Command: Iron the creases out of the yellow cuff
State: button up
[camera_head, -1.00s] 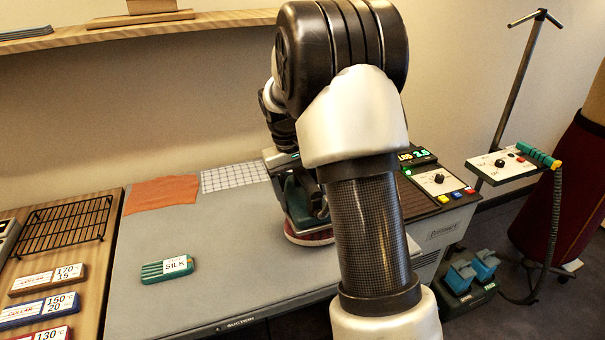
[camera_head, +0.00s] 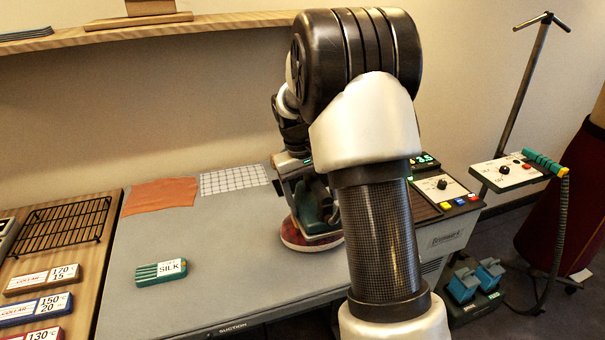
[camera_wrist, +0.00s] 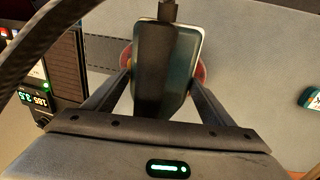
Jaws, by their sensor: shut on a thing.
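My gripper (camera_wrist: 163,85) is shut on a dark green iron (camera_wrist: 180,75), with one finger on each side of its body. The iron (camera_head: 307,208) is upright near the right side of the grey ironing board (camera_head: 220,240) in the head view. A red, rounded thing (camera_head: 292,238) with a pale lower rim shows right under the iron; red also shows on both sides of it in the wrist view (camera_wrist: 201,72). I cannot tell whether it is part of the iron or lies below it. No yellow cuff is visible; the iron and my arm hide part of the board.
An orange cloth (camera_head: 160,196) and a checked cloth (camera_head: 234,180) lie at the board's back. A green SILK block (camera_head: 161,272) lies front left. Labelled blocks (camera_head: 37,308) and a black rack (camera_head: 60,227) are at left. A control console (camera_head: 443,190) stands right. The board's middle is clear.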

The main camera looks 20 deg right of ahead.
aim_at(314, 178)
jog(key=shift+w+a+r, duration=0.1)
jog(key=shift+r, duration=0.85)
jog(key=shift+r+p, duration=2.5)
jog(key=shift+r, duration=0.6)
